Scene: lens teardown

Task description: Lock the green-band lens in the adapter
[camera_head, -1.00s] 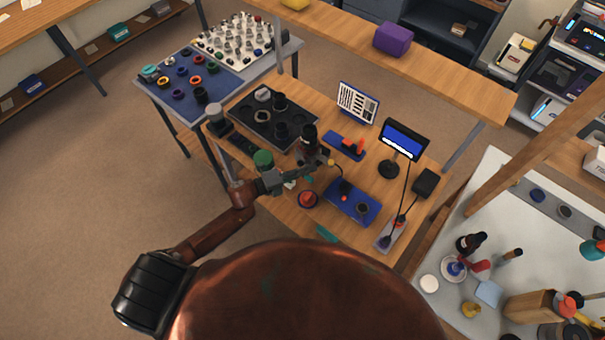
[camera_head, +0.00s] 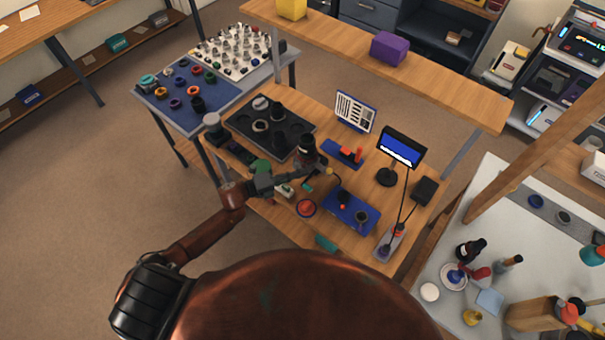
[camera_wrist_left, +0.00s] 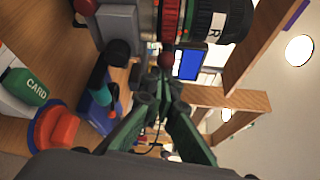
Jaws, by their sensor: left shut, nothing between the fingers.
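A dark upright lens (camera_head: 306,150) stands on the wooden bench in the head view. In the left wrist view the lens (camera_wrist_left: 222,20) is large at the top, with a red ring and a black ribbed ring. My right gripper is not in view.
A blue mat (camera_head: 338,219), a screen on a stand (camera_head: 402,147) and a black tray (camera_head: 292,138) with round parts share the bench. A green item (camera_head: 260,167) is partly hidden by my arm.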

